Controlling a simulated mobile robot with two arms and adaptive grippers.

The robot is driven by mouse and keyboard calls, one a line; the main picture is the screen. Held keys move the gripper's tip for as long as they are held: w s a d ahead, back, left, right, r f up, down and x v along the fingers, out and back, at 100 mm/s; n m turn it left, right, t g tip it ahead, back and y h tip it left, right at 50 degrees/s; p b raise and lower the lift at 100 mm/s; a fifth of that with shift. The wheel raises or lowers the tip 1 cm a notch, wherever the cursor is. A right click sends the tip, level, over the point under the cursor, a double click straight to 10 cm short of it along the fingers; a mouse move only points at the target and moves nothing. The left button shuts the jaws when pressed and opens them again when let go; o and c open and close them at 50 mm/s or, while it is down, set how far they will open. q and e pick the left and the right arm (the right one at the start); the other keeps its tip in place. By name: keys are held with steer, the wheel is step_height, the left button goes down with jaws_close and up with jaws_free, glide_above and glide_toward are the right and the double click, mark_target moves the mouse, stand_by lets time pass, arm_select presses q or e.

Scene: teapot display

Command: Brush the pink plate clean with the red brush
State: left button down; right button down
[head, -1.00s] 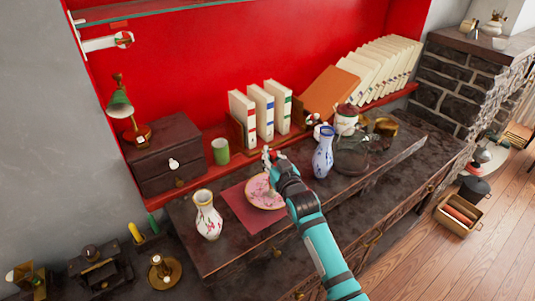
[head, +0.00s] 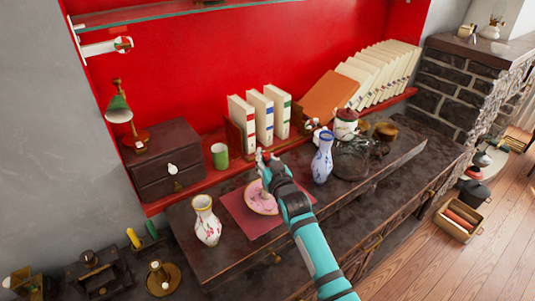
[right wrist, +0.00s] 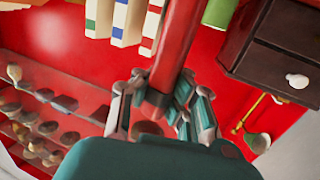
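The pink plate (head: 258,202), with a gold rim and a floral pattern, lies on a dark red mat (head: 236,212) on the dark cabinet top. My right gripper (head: 265,160) is above the plate's far side, and my forearm and wrist cover the plate's right part. In the right wrist view the right gripper (right wrist: 160,105) is shut on the red handle of the red brush (right wrist: 176,48). Only a bit of red shows at the fingers in the head view. The bristles are hidden, so I cannot tell whether they touch the plate. My left gripper is not in view.
A white floral vase (head: 207,222) stands left of the mat. A blue-and-white vase (head: 322,160) and a glass teapot (head: 352,160) stand close to the right of my arm. Behind are a green cup (head: 220,156), books (head: 264,116) and a drawer box (head: 165,155).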

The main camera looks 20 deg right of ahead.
steer(key=shift+s+a, duration=0.25)
steer(key=d+p, duration=0.1)
steer(key=d, duration=0.2)
steer(key=shift+d, duration=0.1)
stand_by(0.4)
step_height(320, 180, up, 6)
steer(key=p, duration=0.6)
steer(key=shift+r, duration=0.15)
